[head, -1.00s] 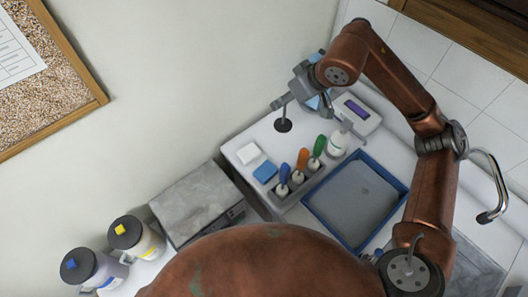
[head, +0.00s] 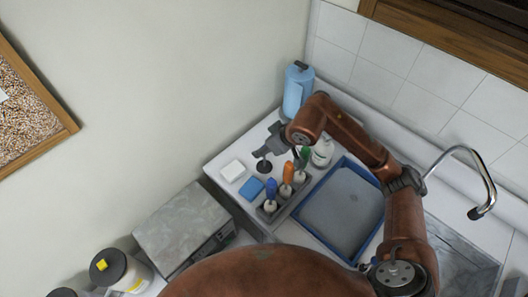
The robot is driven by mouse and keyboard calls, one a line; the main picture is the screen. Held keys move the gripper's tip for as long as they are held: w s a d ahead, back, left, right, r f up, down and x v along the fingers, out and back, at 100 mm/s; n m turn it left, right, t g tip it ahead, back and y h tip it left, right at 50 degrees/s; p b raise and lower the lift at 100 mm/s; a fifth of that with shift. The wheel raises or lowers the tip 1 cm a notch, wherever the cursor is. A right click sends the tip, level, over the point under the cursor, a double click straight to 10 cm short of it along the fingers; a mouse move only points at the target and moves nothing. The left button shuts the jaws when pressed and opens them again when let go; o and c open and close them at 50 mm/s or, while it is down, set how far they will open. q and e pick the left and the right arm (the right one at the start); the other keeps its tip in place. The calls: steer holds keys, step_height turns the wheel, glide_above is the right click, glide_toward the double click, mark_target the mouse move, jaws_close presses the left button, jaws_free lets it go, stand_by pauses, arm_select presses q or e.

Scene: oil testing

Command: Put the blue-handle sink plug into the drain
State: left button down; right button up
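My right gripper (head: 271,150) is above the back left of the counter. A dark round disc on a short stem, which looks like a sink plug (head: 264,166), hangs below its fingers. The gripper appears shut on the stem; the plug's handle colour cannot be made out. The grey sink (head: 468,262) is at the lower right, under the chrome faucet (head: 484,208). Its drain is not visible. My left gripper is not in view.
A blue-rimmed tray (head: 347,163) lies between the holder and the sink. A white block (head: 232,170) and a blue block (head: 251,188) lie left of the holder. A grey box (head: 183,230) is at left.

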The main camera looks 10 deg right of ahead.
mark_target(264, 159)
steer(key=shift+f, duration=1.25)
steer(key=shift+f, duration=0.15)
steer(key=o, duration=1.5)
